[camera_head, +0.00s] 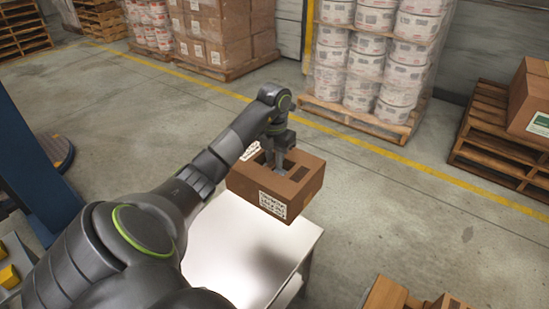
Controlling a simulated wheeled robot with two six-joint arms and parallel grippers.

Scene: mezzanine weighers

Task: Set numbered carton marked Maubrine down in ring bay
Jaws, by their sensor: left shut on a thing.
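A brown cardboard carton (295,199) with a white label is in the middle of the view. The print on the label is too small to read for certain. My left gripper (279,169) reaches down into the top of the carton and is shut on it; the fingertips are partly hidden. The carton is at the far edge of a pale table (225,253), with a soft shadow on the tabletop; it looks held above it. I cannot make out a ring bay. My right gripper is not in view.
Wrapped pails on a pallet (365,122) stand behind a yellow floor line. A pallet with a box (530,105) is at right. A blue post (38,165) stands at left.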

